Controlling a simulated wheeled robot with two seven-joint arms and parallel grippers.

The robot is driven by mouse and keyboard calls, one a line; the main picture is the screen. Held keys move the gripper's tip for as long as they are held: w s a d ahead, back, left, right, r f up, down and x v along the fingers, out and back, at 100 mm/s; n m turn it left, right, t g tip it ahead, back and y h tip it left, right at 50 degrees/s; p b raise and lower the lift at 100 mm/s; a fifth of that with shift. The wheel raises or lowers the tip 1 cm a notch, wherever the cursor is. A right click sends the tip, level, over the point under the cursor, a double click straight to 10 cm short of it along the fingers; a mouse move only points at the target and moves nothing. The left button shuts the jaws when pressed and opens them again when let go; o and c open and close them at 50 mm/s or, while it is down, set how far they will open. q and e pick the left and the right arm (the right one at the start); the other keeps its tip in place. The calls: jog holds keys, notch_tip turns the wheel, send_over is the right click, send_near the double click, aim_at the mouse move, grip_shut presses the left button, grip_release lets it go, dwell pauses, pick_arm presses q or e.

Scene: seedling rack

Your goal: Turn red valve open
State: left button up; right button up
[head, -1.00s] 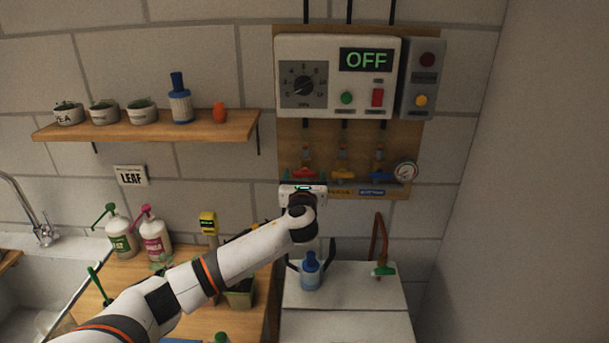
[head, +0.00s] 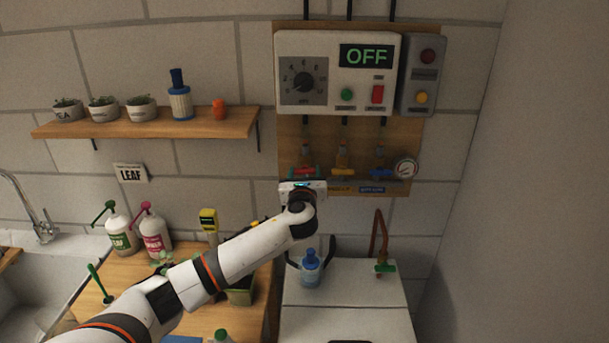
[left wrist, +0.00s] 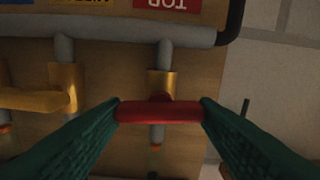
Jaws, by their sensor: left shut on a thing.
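The red valve handle (head: 305,174) is on the wooden wall panel, the leftmost of three valves in the head view. In the left wrist view the red handle (left wrist: 160,111) lies crosswise to its vertical pipe. My left gripper (head: 304,172) is shut on it, with one green fingertip at each end of the handle; the fingers also show in the left wrist view (left wrist: 160,112). My right gripper is not in view.
The yellow valve (head: 343,172) and blue valve (head: 380,173) are just right of the red one, then a round gauge (head: 405,168). A control box (head: 320,73) above reads OFF. A blue-capped bottle (head: 311,270) stands below on a white surface (head: 350,293).

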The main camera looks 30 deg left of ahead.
pick_arm(q)
jog(key=n+b, duration=0.1)
jog(key=n, duration=0.3)
jog(key=shift+f, duration=0.1)
jog(key=n+b, duration=0.2)
jog(key=n, duration=0.2)
jog(key=shift+n, duration=0.4)
jog(key=shift+n+b, duration=1.5)
jog(key=shift+n, duration=2.6)
jog(key=o, duration=1)
jog(key=shift+a, duration=0.1)
jog(key=b+v, duration=0.2)
jog(key=v, duration=1)
jog(key=shift+f+b, duration=0.1)
jog(key=shift+b, duration=0.25)
